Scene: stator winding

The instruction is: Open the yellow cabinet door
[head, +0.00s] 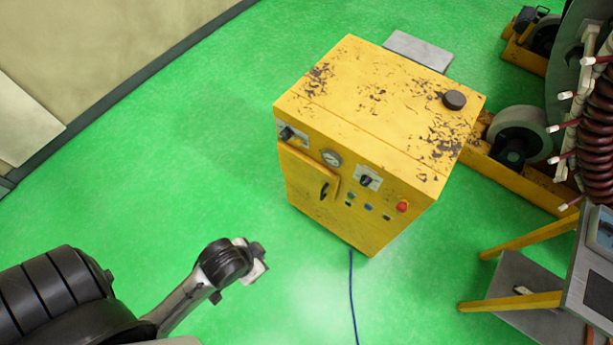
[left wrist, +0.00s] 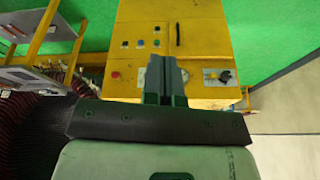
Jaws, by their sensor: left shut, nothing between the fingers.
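The yellow cabinet (head: 380,100) stands on the green floor in the middle of the head view, its paint chipped. Its door (head: 303,180) is on the left of the front face and looks closed. A black handle (head: 324,191) is near the door's right edge. My left gripper (head: 258,262) is in front of the cabinet, lower left of the door and apart from it. In the left wrist view, its fingers (left wrist: 166,75) are together and empty, pointing towards the cabinet front, where the handle (left wrist: 178,34) shows beyond them. My right gripper is not in view.
The cabinet front also bears a gauge (head: 331,158), rotary switches and a red button (head: 402,206). A blue cable (head: 352,295) runs from its base. A wheeled yellow frame (head: 525,170) and a coil (head: 595,140) are at right. The floor left of the cabinet is clear.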

